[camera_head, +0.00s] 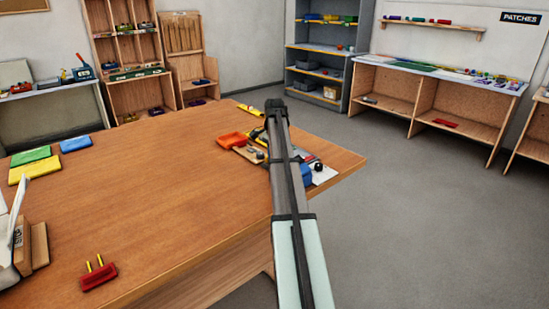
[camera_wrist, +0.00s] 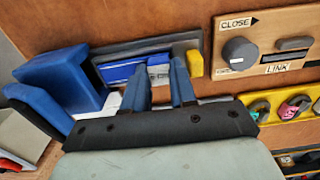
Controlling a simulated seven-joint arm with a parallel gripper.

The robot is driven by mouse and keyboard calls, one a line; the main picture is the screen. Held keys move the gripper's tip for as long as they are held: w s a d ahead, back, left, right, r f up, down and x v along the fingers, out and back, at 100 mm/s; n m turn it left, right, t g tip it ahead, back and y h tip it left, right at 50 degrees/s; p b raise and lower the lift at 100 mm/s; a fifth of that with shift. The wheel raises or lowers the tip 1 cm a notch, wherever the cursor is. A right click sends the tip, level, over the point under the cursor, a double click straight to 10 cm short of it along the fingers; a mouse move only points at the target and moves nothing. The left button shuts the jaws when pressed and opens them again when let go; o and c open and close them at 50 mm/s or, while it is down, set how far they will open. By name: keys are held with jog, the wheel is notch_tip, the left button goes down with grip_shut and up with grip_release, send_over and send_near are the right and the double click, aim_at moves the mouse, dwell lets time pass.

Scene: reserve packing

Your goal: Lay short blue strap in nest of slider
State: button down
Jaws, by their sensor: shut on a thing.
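In the wrist view, my gripper (camera_wrist: 161,92) points at the work on the table, its two fingers close together over a dark grey slider tray (camera_wrist: 190,43). A short blue strap (camera_wrist: 122,71) lies along the tray and runs to the fingers, which are shut on it; the held part is mostly hidden. A pale lettered patch shows between the fingers. A yellow piece (camera_wrist: 194,64) sits at the tray's right end. I cannot tell whether the strap touches the tray floor. In the head view my arm hides the gripper.
Large blue blocks (camera_wrist: 65,75) stand left of the tray. A wooden panel (camera_wrist: 262,30) marked CLOSE and LINK, with a grey knob (camera_wrist: 240,54), is at the right. An orange tray (camera_head: 232,139) lies nearby. The table's middle (camera_head: 170,180) is clear; a red holder (camera_head: 98,277) stands in front.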

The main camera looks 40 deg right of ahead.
jog(key=shift+f, duration=0.1)
dwell(0.3)
jog(key=c, duration=0.8)
grip_release()
jog(key=shift+c, duration=0.4)
jog(key=shift+o, duration=0.9)
jog(key=shift+w, duration=0.1)
jog(key=shift+w+r, duration=0.1)
jog(key=shift+r, duration=0.1)
jog(key=shift+c, duration=0.4)
